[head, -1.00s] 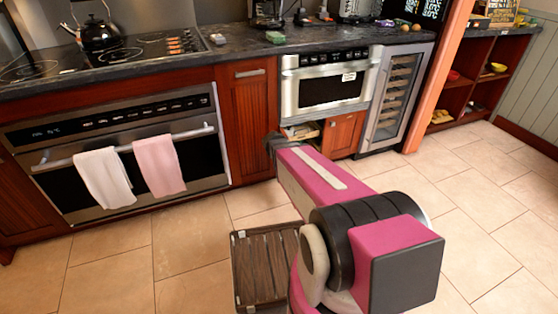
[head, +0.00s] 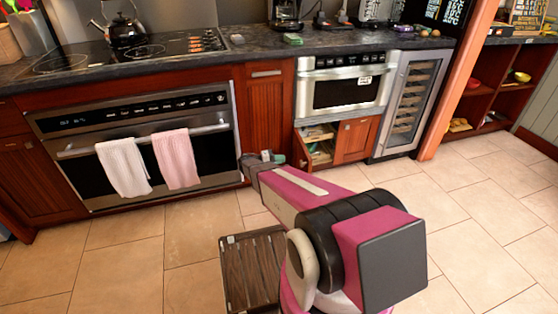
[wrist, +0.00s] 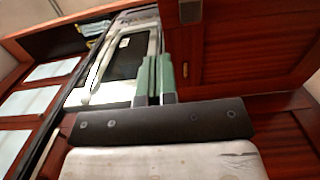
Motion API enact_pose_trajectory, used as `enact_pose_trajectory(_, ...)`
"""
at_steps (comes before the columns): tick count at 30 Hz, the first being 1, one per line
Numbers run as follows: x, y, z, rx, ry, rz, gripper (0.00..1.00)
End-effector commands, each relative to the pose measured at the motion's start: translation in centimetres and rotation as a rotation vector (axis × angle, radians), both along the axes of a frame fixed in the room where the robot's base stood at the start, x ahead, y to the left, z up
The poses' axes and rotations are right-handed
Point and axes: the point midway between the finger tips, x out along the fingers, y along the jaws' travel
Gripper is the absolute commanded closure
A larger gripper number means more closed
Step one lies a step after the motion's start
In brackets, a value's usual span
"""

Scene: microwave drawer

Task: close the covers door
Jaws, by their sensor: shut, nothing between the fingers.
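The low cabinet under the microwave has its left door (head: 301,150) standing open, swung outward at the left side of the opening. The cabinet's inside (head: 320,150) shows shelves with small items. Its right door (head: 355,139) is shut. My gripper (head: 277,158) is low in front of the cabinets, just left of the open door in the picture. In the wrist view its green fingers (wrist: 155,77) are together and empty. Red-brown wood panelling (wrist: 240,45) fills the right of that view close to the fingers; I cannot tell whether they touch it.
The microwave (head: 343,92) is above the cabinet, and a glass-front cooler (head: 405,108) stands to its right. An oven (head: 80,165) with two towels is at the left. The tiled floor (head: 440,195) at the right is clear.

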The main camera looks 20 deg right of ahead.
Motion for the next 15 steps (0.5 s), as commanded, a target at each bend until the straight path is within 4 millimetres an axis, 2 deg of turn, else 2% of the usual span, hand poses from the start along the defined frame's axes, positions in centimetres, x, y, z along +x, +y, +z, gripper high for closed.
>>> enact_pose_trajectory(1, -0.2, -1.2, 0.0, 0.0, 0.001, -0.003, 1.0)
enact_pose_trajectory(9, -0.4, -6.2, 0.0, 0.001, 0.001, -0.003, 1.0)
enact_pose_trajectory(15, -0.5, -9.0, 0.0, 0.001, 0.001, -0.002, 1.0)
